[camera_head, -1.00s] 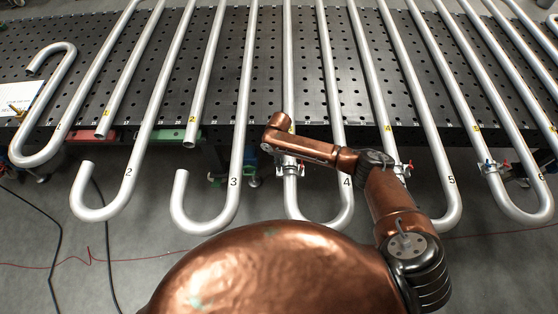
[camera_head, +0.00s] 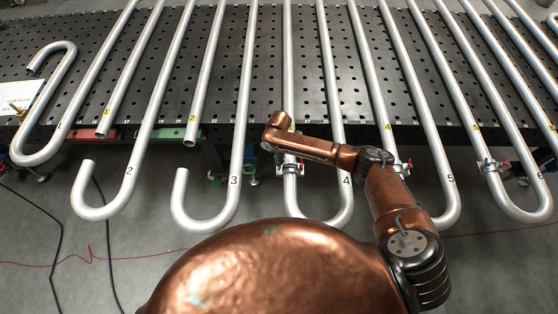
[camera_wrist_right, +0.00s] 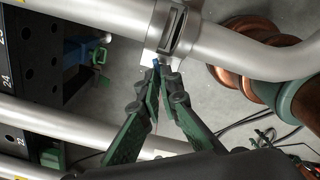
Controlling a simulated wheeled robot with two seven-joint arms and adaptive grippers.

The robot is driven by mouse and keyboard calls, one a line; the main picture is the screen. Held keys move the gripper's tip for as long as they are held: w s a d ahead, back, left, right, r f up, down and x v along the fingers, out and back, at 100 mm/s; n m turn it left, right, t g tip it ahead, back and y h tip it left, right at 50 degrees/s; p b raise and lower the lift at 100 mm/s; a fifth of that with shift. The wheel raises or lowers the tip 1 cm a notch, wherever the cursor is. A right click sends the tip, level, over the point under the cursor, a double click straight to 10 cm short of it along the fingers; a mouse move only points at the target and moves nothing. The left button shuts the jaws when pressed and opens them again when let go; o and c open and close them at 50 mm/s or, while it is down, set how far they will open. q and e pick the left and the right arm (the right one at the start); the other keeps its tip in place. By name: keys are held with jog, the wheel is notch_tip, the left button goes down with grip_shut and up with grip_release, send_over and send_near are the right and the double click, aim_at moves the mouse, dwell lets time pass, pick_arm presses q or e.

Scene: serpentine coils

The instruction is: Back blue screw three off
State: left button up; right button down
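In the right wrist view, a small blue screw (camera_wrist_right: 156,63) sits at the edge of a metal clamp (camera_wrist_right: 173,30) around a silver pipe. My right gripper (camera_wrist_right: 161,76) has its green and black fingers converged at this screw, one tip on each side, and looks shut on it. The tips hide most of the screw. In the head view, my copper right arm reaches over the clamp (camera_head: 289,168) on the pipe marked 4 (camera_head: 344,205). The right fingers are hard to make out there. My left gripper is not in view.
Several hooked silver pipes lie across the black perforated table (camera_head: 62,100), their bends overhanging its front edge. Another clamp with red and blue parts (camera_head: 491,166) is on a pipe at the right. Cables (camera_head: 55,235) lie on the grey floor.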

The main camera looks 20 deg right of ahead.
jog(key=n, duration=0.4)
jog(key=shift+s+f+n+b, duration=0.25)
jog(key=shift+f+n+b, duration=0.05)
jog(key=shift+f+b, duration=0.05)
jog(key=n+b, duration=0.1)
jog(key=n, duration=0.3)
jog(key=shift+n, duration=0.3)
jog(key=shift+s, duration=0.1)
jog(key=c, duration=2.2)
grip_release()
jog(key=shift+o, duration=0.2)
jog(key=shift+r, duration=0.25)
notch_tip(320, 180, up, 12)
jog(key=shift+w, duration=0.3)
